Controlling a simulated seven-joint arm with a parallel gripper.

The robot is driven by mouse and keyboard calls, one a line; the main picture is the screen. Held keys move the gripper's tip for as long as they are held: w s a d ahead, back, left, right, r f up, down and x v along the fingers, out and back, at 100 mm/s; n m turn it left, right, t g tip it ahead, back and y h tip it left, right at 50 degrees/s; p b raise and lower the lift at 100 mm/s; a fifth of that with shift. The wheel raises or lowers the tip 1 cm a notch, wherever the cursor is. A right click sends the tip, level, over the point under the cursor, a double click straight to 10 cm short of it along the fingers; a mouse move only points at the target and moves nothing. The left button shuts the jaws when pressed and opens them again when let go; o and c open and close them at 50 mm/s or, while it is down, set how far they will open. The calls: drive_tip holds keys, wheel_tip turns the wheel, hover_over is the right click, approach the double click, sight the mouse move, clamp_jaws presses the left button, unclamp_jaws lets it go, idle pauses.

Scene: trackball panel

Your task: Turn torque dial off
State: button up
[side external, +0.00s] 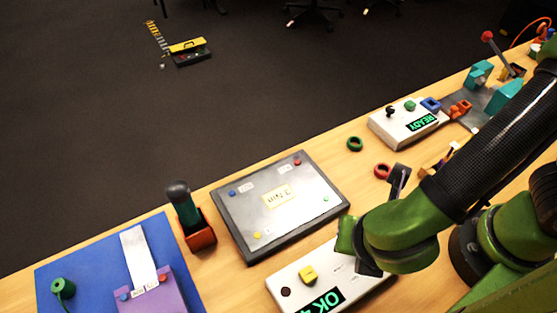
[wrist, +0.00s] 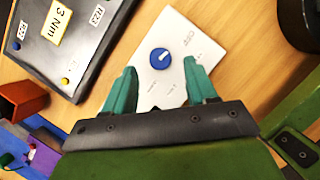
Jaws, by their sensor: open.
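In the wrist view, a round blue dial (wrist: 160,58) with a short white mark sits on a white panel (wrist: 207,48). The mark slants to the upper right. Small print that looks like OFF lies to the upper right of the dial; other labels are too small to read. My gripper (wrist: 159,66) is open, with one teal finger on each side of the dial and nothing held. Whether the fingers touch the dial or hover over it cannot be told. In the side view, my arm hides the dial and the fingertips; the white panel (side external: 281,275) shows partly.
A yellow knob (side external: 308,274) and a green-lit display (side external: 322,303) are on the same panel. A dark-rimmed metal plate (side external: 240,218) lies close by. An orange holder with a dark-handled tool (side external: 180,197) stands left. Red (side external: 383,171) and green (side external: 355,144) rings lie behind.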

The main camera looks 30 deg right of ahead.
drive_tip(key=v, duration=1.4)
drive_tip(key=shift+a, duration=0.1)
drive_tip(key=w+d+f+m+g+y, duration=0.1)
drive_tip(key=w+d+m+y, duration=0.2)
drive_tip(key=w+d+m, duration=0.9)
drive_tip(key=d+r+m+t+y, duration=0.1)
drive_tip(key=d+r+m+t, duration=0.1)
drive_tip(key=d+m, duration=0.4)
drive_tip(key=w+d+r+m+t+y, duration=0.1)
drive_tip(key=d+r+m+t, duration=0.1)
drive_tip(key=d+m, duration=0.5)
drive_tip(key=m+t, duration=0.1)
drive_tip(key=m, duration=0.5)
drive_tip(key=shift+d+r, duration=0.25)
drive_tip(key=shift+r, duration=0.15)
